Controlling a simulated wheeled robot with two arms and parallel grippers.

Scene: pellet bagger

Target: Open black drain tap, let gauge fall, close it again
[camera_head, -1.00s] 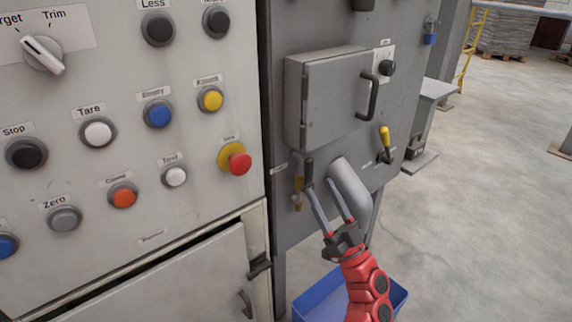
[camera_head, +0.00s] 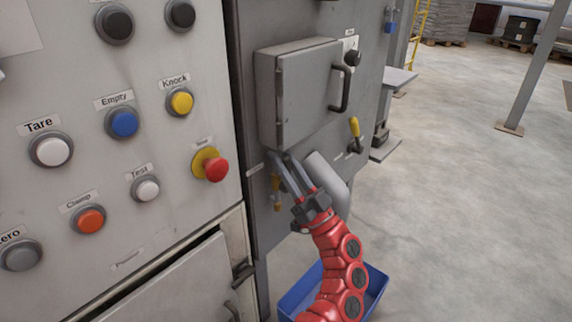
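The drain tap's brass body (camera_head: 277,190) is on the lower left of the grey machine panel, beside the control cabinet. Its black lever is largely hidden behind my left gripper's fingers. My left gripper (camera_head: 281,157) reaches up from below, its fingertips at the lever's place just above the brass body. A narrow gap shows between the fingers, but I cannot tell whether they grip the lever. No gauge can be made out. My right gripper is out of view.
A grey box with a handle (camera_head: 300,95) sticks out just above my gripper. A grey spout (camera_head: 328,178) is close on its right, and a yellow-handled lever (camera_head: 355,130) is farther right. A blue bin (camera_head: 375,290) stands below. The red button (camera_head: 217,169) is left.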

